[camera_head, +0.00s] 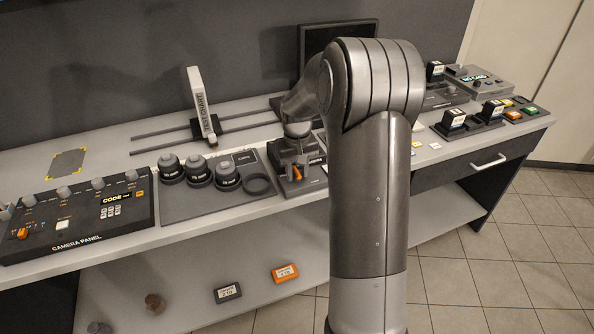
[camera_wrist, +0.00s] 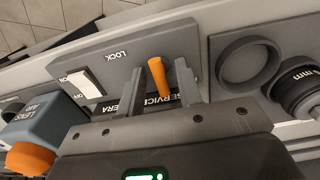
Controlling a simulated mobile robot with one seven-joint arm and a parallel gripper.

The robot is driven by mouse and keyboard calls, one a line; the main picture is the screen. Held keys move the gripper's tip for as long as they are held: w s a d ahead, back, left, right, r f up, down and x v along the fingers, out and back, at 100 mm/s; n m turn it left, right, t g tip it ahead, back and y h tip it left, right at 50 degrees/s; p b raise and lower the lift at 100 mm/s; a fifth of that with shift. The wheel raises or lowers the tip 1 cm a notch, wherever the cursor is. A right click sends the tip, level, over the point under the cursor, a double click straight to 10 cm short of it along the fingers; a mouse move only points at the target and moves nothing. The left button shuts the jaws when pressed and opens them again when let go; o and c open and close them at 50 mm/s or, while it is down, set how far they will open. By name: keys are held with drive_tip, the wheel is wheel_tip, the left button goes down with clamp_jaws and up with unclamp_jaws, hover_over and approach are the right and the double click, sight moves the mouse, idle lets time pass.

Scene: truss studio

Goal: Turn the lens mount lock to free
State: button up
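The orange lock lever (camera_wrist: 158,79) stands up from the grey camera service plate (camera_wrist: 112,62) in the wrist view, with the word LOCK printed to its left. A free label is not visible. The lever also shows small in the head view (camera_head: 297,173). My gripper (camera_wrist: 160,71) is open, with one finger on each side of the lever. Gaps show on both sides, so the fingers look apart from it. The gripper body hides part of the plate's lettering. A blue-grey lens block (camera_wrist: 42,122) with an orange knob (camera_wrist: 30,158) lies at lower left.
A white rocker switch (camera_wrist: 88,83) sits beside the lever. An empty round holder (camera_head: 259,184) and several dark lenses (camera_head: 199,169) stand left of the plate in the head view. The camera panel (camera_head: 80,215) is farther left. A monitor (camera_head: 318,38) stands behind my arm.

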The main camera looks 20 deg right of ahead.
drive_tip(key=shift+c, duration=0.4)
clamp_jaws()
drive_tip(key=shift+n, duration=0.3)
drive_tip(key=n, duration=0.3)
drive_tip(key=shift+n, duration=0.4)
drive_tip(key=n, duration=0.9)
drive_tip(key=shift+n, duration=2.2)
